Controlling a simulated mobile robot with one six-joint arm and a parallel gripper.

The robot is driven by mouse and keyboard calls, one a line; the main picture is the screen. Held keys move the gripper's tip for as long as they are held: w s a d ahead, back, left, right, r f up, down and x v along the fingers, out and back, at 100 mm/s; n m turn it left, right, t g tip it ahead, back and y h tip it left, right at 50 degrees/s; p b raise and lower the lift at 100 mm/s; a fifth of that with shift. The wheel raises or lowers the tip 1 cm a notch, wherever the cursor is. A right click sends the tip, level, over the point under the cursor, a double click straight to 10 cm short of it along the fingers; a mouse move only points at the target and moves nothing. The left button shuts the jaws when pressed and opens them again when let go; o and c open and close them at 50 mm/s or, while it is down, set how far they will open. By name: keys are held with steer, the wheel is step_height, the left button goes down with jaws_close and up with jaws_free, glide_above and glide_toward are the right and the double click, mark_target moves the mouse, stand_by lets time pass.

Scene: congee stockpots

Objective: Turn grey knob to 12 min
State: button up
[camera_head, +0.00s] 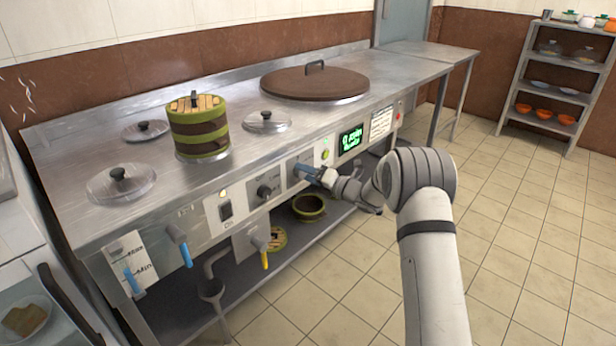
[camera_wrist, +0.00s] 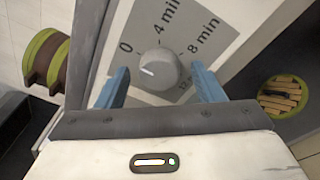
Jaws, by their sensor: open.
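The grey knob (camera_wrist: 160,70) sits on a grey dial plate (camera_wrist: 198,22) in the wrist view. The plate reads 0, 4 min and 8 min, with a further mark partly hidden at the lower right. The knob's white pointer line points left, nearest the 0. My gripper (camera_wrist: 159,76) is open, with one blue finger on each side of the knob and a visible gap to both. In the head view my gripper (camera_head: 308,172) is at the counter's front panel, and the knob cannot be made out there.
A black knob (camera_head: 264,191) and a switch (camera_head: 226,211) are left of my gripper on the steel counter's front. A green display (camera_head: 350,140) is to the right. Blue-handled (camera_head: 179,243) and yellow-handled (camera_head: 264,258) taps stick out. The tiled floor at right is clear.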

steer(key=shift+c, duration=0.3)
steer(key=c, duration=0.9)
